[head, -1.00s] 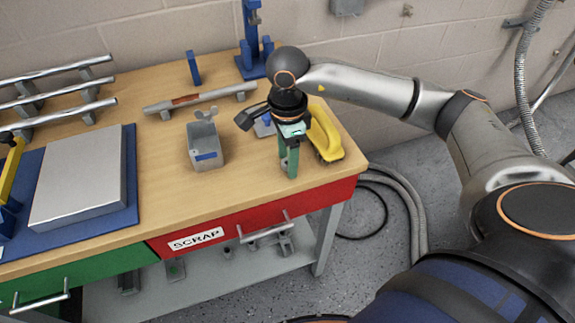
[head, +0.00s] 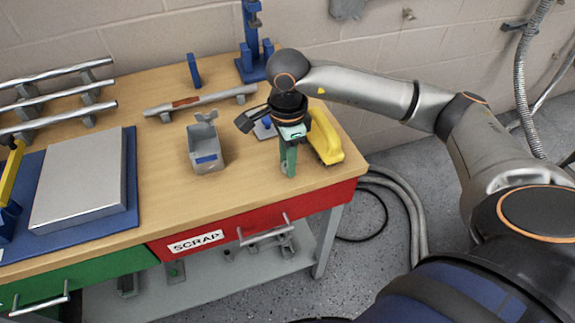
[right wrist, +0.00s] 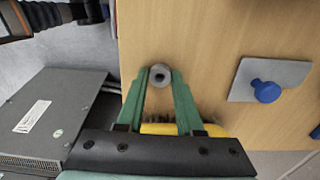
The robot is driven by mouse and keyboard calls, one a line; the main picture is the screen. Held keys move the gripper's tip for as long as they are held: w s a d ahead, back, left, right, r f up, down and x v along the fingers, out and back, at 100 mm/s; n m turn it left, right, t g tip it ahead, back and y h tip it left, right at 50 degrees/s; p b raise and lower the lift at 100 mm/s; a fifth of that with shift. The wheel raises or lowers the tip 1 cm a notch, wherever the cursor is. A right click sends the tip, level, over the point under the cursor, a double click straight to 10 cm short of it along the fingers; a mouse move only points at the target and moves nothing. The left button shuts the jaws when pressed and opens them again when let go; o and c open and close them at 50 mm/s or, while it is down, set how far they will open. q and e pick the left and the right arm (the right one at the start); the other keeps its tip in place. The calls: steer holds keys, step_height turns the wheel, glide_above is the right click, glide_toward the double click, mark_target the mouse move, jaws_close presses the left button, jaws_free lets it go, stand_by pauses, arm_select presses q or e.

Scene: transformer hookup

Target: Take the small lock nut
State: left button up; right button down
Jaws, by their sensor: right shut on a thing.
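The small lock nut (right wrist: 160,75) is a grey ring with a dark hole, seen between the green fingertips in the right wrist view. My right gripper (right wrist: 159,80) is shut on it, with one finger on each side. In the head view my right gripper (head: 287,171) points down over the right part of the wooden bench (head: 250,195), near its front edge. The nut is too small and covered to make out clearly there. My left gripper is not in view.
A yellow-handled brush (head: 326,136) lies close right of my right gripper. A grey plate with a blue knob (right wrist: 265,90) is nearby. A grey open bin (head: 206,148) stands to the left, and a rod on supports (head: 205,99) behind it. Bare wood lies between bin and gripper.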

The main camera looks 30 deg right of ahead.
steer(key=shift+r+p, duration=0.35)
steer(key=shift+r, duration=0.25)
steer(key=shift+r+p, duration=0.9)
steer(key=shift+r, duration=0.6)
step_height(320, 180, up, 3)
steer(key=shift+f+p, duration=0.1)
steer(key=shift+p, duration=0.75)
